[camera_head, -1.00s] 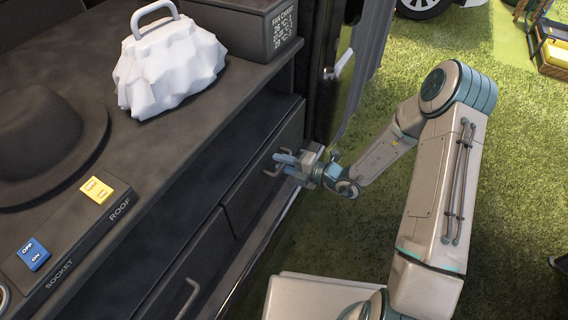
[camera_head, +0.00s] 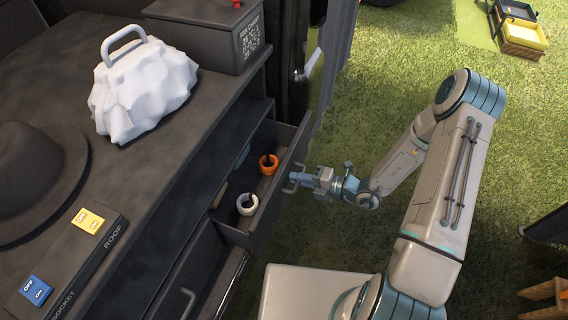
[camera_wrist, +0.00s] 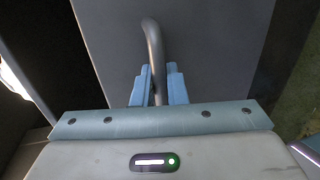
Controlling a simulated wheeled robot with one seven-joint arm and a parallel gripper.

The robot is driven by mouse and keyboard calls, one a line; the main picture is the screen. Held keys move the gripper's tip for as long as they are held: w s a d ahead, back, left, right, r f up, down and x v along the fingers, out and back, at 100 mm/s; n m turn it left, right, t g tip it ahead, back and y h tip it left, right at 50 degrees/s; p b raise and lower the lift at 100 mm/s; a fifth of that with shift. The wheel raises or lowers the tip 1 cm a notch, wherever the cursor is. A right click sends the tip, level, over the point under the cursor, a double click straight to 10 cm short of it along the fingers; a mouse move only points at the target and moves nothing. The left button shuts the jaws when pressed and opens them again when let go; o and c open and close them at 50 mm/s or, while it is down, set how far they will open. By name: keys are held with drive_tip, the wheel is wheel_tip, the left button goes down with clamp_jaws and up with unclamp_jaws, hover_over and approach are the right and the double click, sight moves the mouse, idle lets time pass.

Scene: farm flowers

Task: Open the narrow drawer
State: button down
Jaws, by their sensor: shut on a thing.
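The narrow drawer (camera_head: 262,228) stands pulled out from the dark cabinet in the head view, its inside visible from above. An orange ring-like item (camera_head: 268,165) and a white ring-like item (camera_head: 247,205) lie in it. My gripper (camera_head: 296,177) is at the drawer's front, shut on the drawer's handle (camera_head: 290,187). In the wrist view the blue fingers (camera_wrist: 158,88) close on both sides of the grey curved handle (camera_wrist: 153,42), in front of the dark drawer face (camera_wrist: 215,50).
A wider drawer with its own handle (camera_head: 188,302) is at the lower left. Open grass (camera_head: 400,60) lies to the right.

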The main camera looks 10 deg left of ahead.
drive_tip(key=f+p+v, duration=0.1)
drive_tip(key=p+v, duration=0.1)
drive_tip(key=v, duration=0.6)
drive_tip(key=f+p+v, duration=0.2)
drive_tip(key=v, duration=0.6)
drive_tip(key=shift+d+f, duration=0.2)
drive_tip(key=shift+d, duration=0.35)
drive_tip(key=shift+s, duration=0.1)
drive_tip(key=c, duration=1.5)
unclamp_jaws()
drive_tip(key=shift+c, duration=0.2)
drive_tip(key=p+v, duration=0.2)
drive_tip(key=v, duration=1.1)
drive_tip(key=shift+d, duration=0.4)
